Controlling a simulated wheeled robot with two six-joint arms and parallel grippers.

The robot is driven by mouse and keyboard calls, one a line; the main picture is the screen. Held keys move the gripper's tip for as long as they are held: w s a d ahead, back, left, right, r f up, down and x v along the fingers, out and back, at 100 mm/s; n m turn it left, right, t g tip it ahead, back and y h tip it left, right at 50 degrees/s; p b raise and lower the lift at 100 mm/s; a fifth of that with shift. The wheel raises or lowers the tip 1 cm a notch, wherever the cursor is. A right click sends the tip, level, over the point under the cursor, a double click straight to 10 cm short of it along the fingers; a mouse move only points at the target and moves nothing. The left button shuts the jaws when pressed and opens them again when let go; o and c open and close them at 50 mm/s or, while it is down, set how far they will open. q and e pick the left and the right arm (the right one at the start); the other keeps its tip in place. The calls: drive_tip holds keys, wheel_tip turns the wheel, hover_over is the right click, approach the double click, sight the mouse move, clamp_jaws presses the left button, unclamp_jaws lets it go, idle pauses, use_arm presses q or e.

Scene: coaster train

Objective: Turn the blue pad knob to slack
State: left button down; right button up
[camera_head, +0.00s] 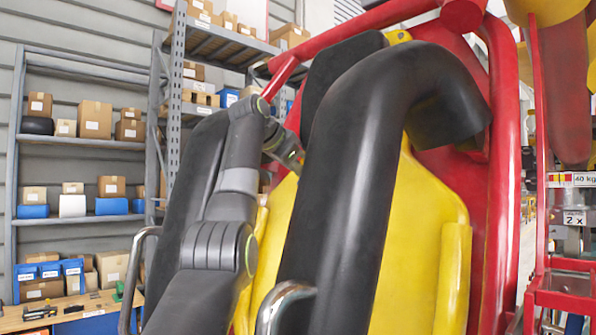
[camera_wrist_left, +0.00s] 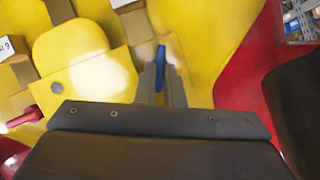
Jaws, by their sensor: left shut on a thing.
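The blue pad knob (camera_wrist_left: 161,54) shows in the left wrist view as a narrow blue bar standing out from a yellow surface. My left gripper (camera_wrist_left: 161,72) has its two grey fingers closed on it, one on each side. The knob looks about upright in that picture. In the head view my left arm reaches up between two black padded restraints, and its gripper is hidden behind the larger restraint (camera_head: 352,170). The knob cannot be seen there. My right gripper is in neither view.
A yellow seat shell (camera_head: 420,230) with a red frame (camera_head: 503,150) surrounds the work area. A metal handle (camera_head: 283,300) stands close to my left arm. Shelves with boxes (camera_head: 95,118) are at the back left. A red rack (camera_head: 560,290) is at the right.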

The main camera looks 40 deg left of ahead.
use_arm(q)
drive_tip(key=shift+f, duration=0.1)
drive_tip(key=c, duration=1.5)
unclamp_jaws()
drive_tip(key=shift+c, duration=0.2)
drive_tip(key=b+v, duration=0.2)
drive_tip(key=v, duration=1.5)
drive_tip(key=shift+r, duration=0.25)
drive_tip(key=shift+f, duration=0.1)
